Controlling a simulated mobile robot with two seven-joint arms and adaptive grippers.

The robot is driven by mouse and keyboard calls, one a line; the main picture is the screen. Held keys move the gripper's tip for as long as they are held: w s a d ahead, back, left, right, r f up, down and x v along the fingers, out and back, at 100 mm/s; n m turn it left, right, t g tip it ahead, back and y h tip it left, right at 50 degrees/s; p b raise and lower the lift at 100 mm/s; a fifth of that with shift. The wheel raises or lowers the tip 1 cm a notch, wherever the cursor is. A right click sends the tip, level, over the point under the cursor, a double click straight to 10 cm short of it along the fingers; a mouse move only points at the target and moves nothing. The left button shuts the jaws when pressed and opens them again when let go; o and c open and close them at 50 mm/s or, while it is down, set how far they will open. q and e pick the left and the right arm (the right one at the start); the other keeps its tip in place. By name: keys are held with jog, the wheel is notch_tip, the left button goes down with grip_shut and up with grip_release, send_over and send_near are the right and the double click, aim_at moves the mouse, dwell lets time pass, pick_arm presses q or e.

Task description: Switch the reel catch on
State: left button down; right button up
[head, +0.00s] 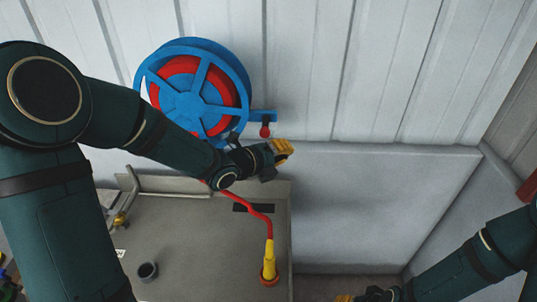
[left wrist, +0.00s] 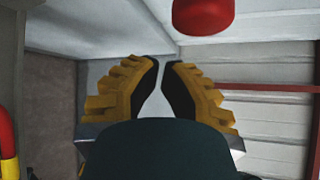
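The hose reel (head: 200,92), blue with a red drum, is mounted on the pale ribbed wall. A blue bracket at its right side carries a small red knob (head: 265,131), which looks like the reel catch. The knob also shows large at the top of the left wrist view (left wrist: 203,14). My left gripper (head: 284,151) is just below and right of the knob, apart from it. Its yellow fingertips (left wrist: 160,66) nearly meet, with nothing between them. My right gripper (head: 366,297) is at the bottom edge, partly cut off, so its fingers are unclear.
A red hose (head: 248,205) runs from the reel down to a yellow nozzle (head: 269,258) over a grey surface (head: 200,250). A pale ledge (head: 380,180) lies right of my left gripper. The wall right of the knob is clear.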

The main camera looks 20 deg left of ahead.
aim_at(265, 126)
pick_arm(q)
jog(key=a, duration=0.1)
jog(key=a+r+p, duration=0.1)
jog(key=a+p, duration=0.1)
jog(key=shift+w+a+r, duration=0.1)
jog(key=shift+w+r, duration=0.05)
jog(key=shift+r, duration=0.2)
